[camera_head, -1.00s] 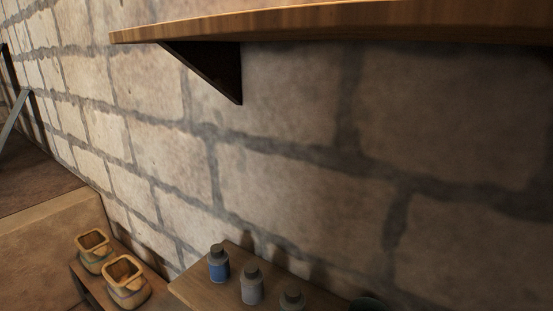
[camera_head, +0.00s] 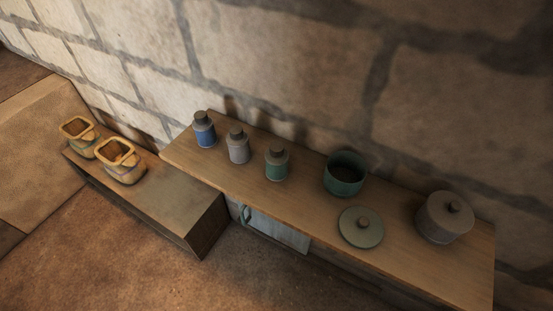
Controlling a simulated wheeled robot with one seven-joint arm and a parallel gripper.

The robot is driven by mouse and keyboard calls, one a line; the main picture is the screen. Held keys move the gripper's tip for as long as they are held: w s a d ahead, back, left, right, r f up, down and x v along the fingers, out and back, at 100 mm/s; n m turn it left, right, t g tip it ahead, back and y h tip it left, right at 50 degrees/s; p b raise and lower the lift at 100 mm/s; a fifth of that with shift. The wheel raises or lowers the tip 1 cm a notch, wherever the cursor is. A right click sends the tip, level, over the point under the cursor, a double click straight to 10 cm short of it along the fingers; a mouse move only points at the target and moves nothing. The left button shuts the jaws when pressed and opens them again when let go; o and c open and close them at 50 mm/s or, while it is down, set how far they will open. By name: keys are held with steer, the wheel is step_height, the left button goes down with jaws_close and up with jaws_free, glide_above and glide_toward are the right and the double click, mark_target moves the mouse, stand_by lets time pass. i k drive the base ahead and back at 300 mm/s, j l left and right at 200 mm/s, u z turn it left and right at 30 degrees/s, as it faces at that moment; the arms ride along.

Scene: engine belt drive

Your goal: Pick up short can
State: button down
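Two short, wide cans stand on the wooden cabinet top (camera_head: 300,212). One is a teal open can (camera_head: 345,176) with a dark inside; the other is a grey can (camera_head: 443,220) with a knobbed lid on it, near the right end. I cannot tell which of them the task calls the short can. A loose round grey-green lid (camera_head: 361,228) with a knob lies flat in front of the teal can. Three narrower capped containers stand upright to the left: blue (camera_head: 204,131), grey (camera_head: 238,147) and green (camera_head: 277,163). My gripper is not in view.
A lower wooden bench (camera_head: 170,199) adjoins the cabinet's left end and holds two open sacks (camera_head: 121,162), (camera_head: 79,137). The cabinet front has a pale door (camera_head: 275,231). A stone wall (camera_head: 290,65) stands behind. Brown floor (camera_head: 110,260) in front is clear.

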mark_target(276, 171)
steer(key=i+j+u, duration=0.1)
steer(key=j, duration=0.25)
steer(key=i+j+u, duration=0.15)
steer(key=j, duration=0.2)
steer(key=i+j+u, duration=0.1)
steer(key=j, duration=0.25)
steer(key=i+j+u, duration=0.15)
steer(key=i+j, duration=0.1)
steer(key=j, duration=0.2)
steer(key=i+j, duration=0.1)
steer(key=j, duration=0.15)
